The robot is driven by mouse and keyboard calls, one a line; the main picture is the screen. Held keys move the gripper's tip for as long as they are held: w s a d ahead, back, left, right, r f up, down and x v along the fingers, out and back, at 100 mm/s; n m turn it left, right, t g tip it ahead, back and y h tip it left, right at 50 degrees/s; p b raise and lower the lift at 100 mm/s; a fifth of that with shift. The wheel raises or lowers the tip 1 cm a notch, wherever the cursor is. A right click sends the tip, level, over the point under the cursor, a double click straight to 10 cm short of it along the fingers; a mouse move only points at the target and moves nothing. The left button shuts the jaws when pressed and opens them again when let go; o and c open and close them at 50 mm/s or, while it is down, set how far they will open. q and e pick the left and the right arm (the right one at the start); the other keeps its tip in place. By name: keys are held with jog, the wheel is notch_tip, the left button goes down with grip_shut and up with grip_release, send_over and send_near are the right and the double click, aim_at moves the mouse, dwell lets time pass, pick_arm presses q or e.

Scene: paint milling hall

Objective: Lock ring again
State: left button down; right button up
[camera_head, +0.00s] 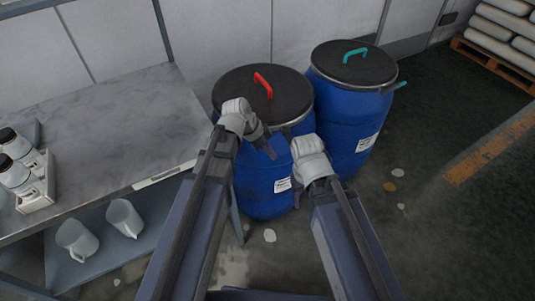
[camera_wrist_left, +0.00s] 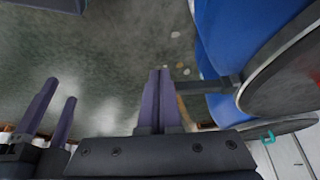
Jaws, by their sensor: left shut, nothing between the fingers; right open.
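A blue drum (camera_head: 255,190) with a black lid (camera_head: 235,88) and red handle (camera_head: 263,84) stands in front of me. Its metal lock ring (camera_head: 301,119) runs around the lid edge. In the left wrist view a dark lever (camera_wrist_left: 207,86) sticks out from the ring (camera_wrist_left: 262,80) towards my left gripper's fingers. My left gripper (camera_head: 271,153) is shut and empty at the drum's near side, just below the rim; its closed fingers show in the wrist view (camera_wrist_left: 160,78). I cannot tell whether they touch the lever. My right gripper (camera_wrist_left: 58,95) is open and empty, lower, beside the drum.
A pallet (camera_head: 495,63) with sacks is far right. The floor at right is clear.

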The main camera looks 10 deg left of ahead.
pick_arm(q)
jog(key=w+d+f+b, duration=0.2)
jog(key=d+f, duration=0.1)
jog(key=d, duration=0.2)
jog(key=shift+d, duration=0.15)
pick_arm(e)
notch_tip(320, 180, down, 3)
jog(key=shift+f, duration=0.1)
pick_arm(q)
jog(key=shift+d+f, duration=0.1)
